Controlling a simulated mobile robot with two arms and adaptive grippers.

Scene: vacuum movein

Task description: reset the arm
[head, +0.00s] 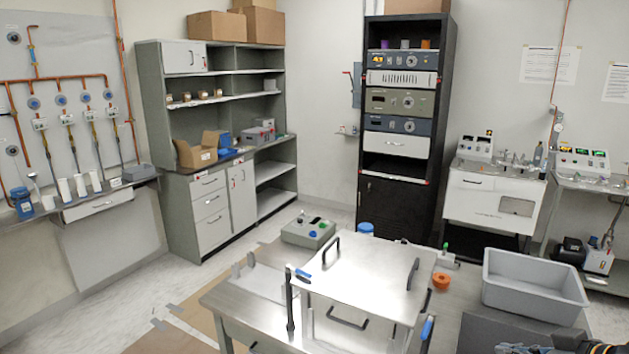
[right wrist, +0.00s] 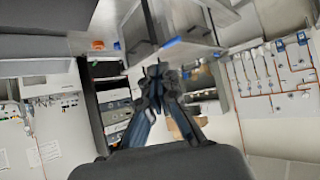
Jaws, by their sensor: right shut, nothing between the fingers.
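My right gripper (right wrist: 158,72) shows in the right wrist view with its two dark fingers together and nothing between them. The picture there is upside down. Part of my right arm shows in the bottom right corner of the head view, beside the grey bin. My left arm and left gripper are in neither view.
A steel table (head: 232,302) stands in front, bearing a lidded metal box (head: 365,270) with black handles. A grey bin (head: 535,290) and a small orange object (head: 441,281) are on its right. Behind are a black rack (head: 375,195), grey shelves (head: 160,105) and a white sink unit (head: 490,200).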

